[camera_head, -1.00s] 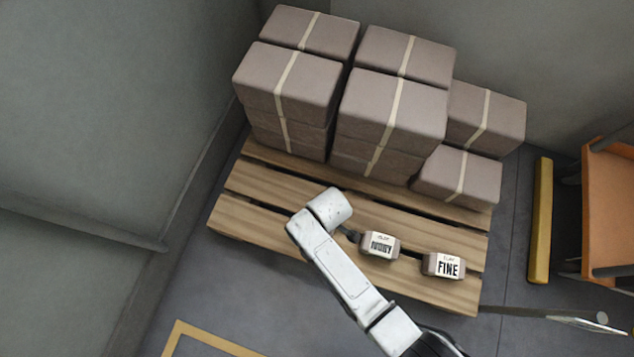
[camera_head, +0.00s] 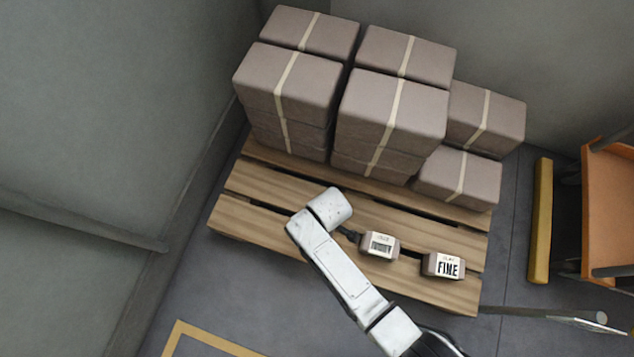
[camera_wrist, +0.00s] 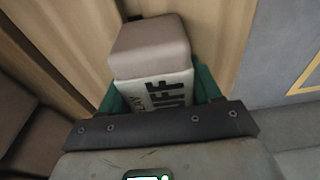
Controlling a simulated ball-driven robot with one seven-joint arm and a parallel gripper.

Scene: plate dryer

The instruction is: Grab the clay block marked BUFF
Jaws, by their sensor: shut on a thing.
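In the wrist view a brown-grey clay block (camera_wrist: 150,45) with a white label reading "UFF" sits between the green fingers of my gripper (camera_wrist: 155,92). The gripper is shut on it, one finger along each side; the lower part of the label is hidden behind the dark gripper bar. In the head view a labelled block (camera_head: 381,246) sits right beside the dark end of my arm; its label is too blurred to read. My fingers cannot be made out there. I cannot tell whether this block touches the pallet.
A block marked FINE (camera_head: 449,267) lies on the wooden pallet (camera_head: 265,218) to the right. Strapped grey-brown packs (camera_head: 393,110) are stacked at the back of the pallet. A yellow bar (camera_head: 541,220) and an orange frame (camera_head: 607,200) stand at right. Walls close the left and back.

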